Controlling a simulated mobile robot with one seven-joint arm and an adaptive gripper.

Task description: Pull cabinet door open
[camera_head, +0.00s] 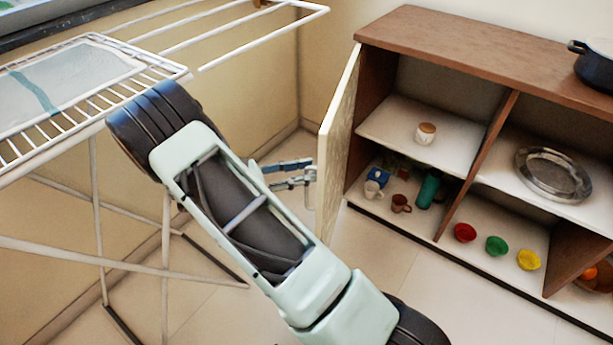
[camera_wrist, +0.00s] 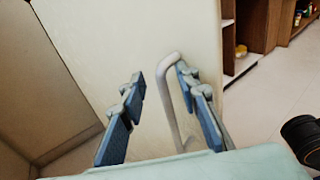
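The wooden cabinet (camera_head: 455,32) stands on the right in the head view. Its left door (camera_head: 341,135) is swung out wide, and the shelves behind it show. The door's pale outer face (camera_wrist: 110,45) fills the middle of the wrist view. A light, bar-shaped handle (camera_head: 310,186) is on that outer side; it also shows in the wrist view (camera_wrist: 168,100). My gripper (camera_wrist: 160,76) is open, with its blue fingers on either side of the handle. The handle is closer to the right finger; whether they touch I cannot tell. In the head view, my gripper (camera_head: 305,174) is beside the door's outer side.
A white drying rack (camera_head: 165,220) stands left of my arm. The shelves hold a lidded jar (camera_head: 425,133), a silver tray (camera_head: 553,174), mugs (camera_head: 400,203) and coloured bowls (camera_head: 497,246). A dark pot (camera_head: 595,68) sits on top. The floor (camera_head: 400,260) before the cabinet is clear.

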